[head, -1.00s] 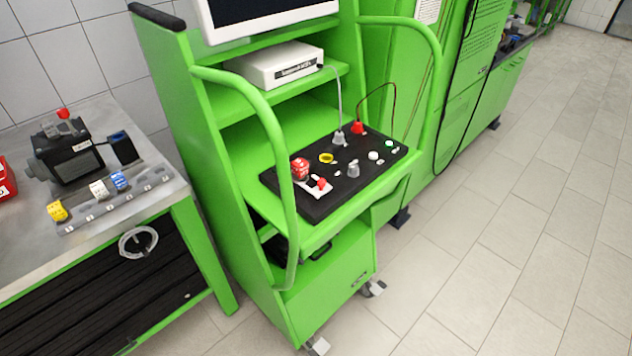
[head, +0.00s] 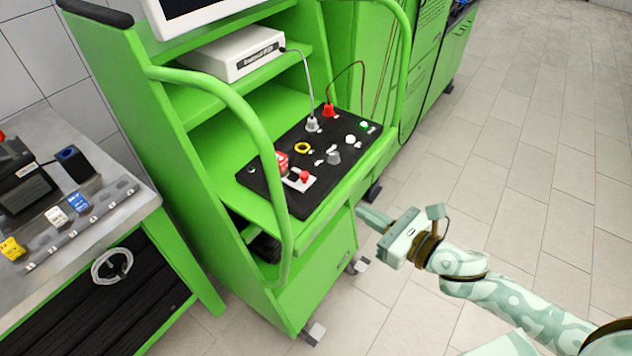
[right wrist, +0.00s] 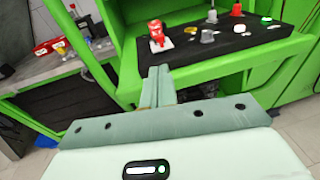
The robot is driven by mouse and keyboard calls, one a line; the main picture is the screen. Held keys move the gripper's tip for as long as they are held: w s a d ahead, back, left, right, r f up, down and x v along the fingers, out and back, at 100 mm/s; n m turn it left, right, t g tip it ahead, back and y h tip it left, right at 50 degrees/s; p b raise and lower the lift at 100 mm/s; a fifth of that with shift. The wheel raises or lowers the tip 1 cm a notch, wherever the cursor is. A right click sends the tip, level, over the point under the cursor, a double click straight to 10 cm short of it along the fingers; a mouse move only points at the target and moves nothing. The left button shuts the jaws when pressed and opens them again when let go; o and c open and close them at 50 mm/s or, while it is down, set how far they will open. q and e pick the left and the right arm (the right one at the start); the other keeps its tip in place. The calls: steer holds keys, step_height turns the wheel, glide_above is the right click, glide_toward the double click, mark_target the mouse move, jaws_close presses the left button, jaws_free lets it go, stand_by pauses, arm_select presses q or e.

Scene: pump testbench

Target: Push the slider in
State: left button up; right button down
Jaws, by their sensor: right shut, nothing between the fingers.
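The black control panel (head: 300,180) lies on a green shelf (head: 335,203) that juts out of the front of the green cart. This shelf may be the slider; no other part is clearly one. My right gripper (head: 362,214) is shut and empty, to the right of the shelf's front edge and pointing at the cart. In the right wrist view the shut fingers (right wrist: 160,72) overlap the green shelf front (right wrist: 215,72), with the black panel (right wrist: 215,45) beyond them. Whether they touch cannot be told. My left gripper is out of view.
A curved green handrail (head: 268,150) stands at the shelf's left. The panel bears a red knob (head: 305,176), other knobs and plugged cables. A workbench (head: 110,215) with small parts stands at the left. The tiled floor (head: 520,180) at the right is open.

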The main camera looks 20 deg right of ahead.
mark_target(303, 175)
steer(key=shift+w+a, duration=0.1)
steer(key=x, duration=1.3)
steer(key=shift+w+a+f, duration=0.1)
steer(key=shift+w+a, duration=0.05)
steer(key=shift+w, duration=0.25)
steer(key=x, duration=0.3)
steer(key=shift+w+a+b, duration=0.1)
steer(key=shift+a+b, duration=0.2)
steer(key=shift+a, duration=0.15)
steer(key=shift+r, duration=0.3)
